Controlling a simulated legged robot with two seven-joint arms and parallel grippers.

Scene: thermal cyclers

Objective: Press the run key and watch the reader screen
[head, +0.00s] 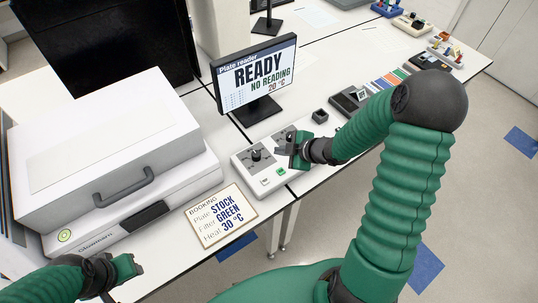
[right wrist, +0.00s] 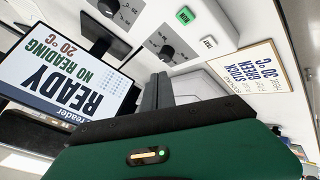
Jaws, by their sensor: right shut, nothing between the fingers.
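The reader screen (head: 256,76) reads "READY", "NO READING" and "20 °C"; it shows upside down in the right wrist view (right wrist: 66,68). In front of it stands a white control box (head: 240,160) with two dark dials. A green key (head: 280,171) and a pale key (head: 265,181) sit along its front edge; both also show in the right wrist view, green (right wrist: 185,15) and pale (right wrist: 208,42). Their lettering is too small to read. My right gripper (head: 297,158) is shut and empty, over the box's right end beside the right dial. My left gripper (head: 128,268) is at lower left, away from the box.
A booking card (head: 221,214) reads plate STOCK, filter GREEN, heat 30 °C. A large white machine (head: 110,150) with a handle fills the left.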

